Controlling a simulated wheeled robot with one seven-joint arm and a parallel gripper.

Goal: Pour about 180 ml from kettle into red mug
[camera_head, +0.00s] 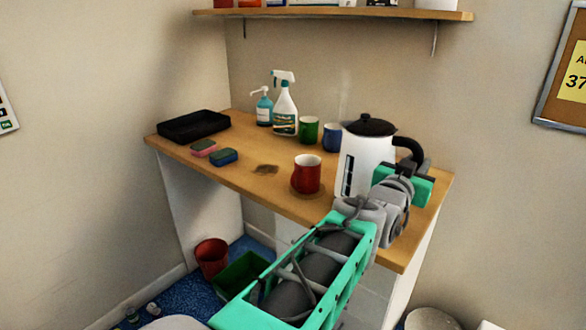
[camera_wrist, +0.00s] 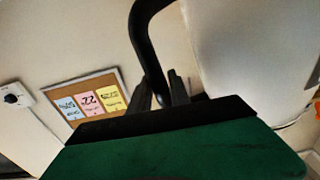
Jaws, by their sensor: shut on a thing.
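The white kettle (camera_head: 369,160) with a black lid and black handle stands upright at the right of the wooden counter (camera_head: 262,184). I cannot tell whether its base touches the counter. My gripper (camera_head: 410,162) is at the kettle's right side, shut on its handle. The wrist view shows the black handle (camera_wrist: 148,50) between my fingertips (camera_wrist: 168,92), with the white kettle body (camera_wrist: 245,45) to the right. The red mug (camera_head: 307,174) stands upright left of the kettle, near the counter's front edge. The inside of the kettle is hidden.
A green mug (camera_head: 309,130) and a blue mug (camera_head: 332,137) stand behind the red mug. A spray bottle (camera_head: 285,108), soap pump (camera_head: 264,108), sponges (camera_head: 222,157) and black tray (camera_head: 194,126) are farther left. A shelf (camera_head: 340,13) hangs above.

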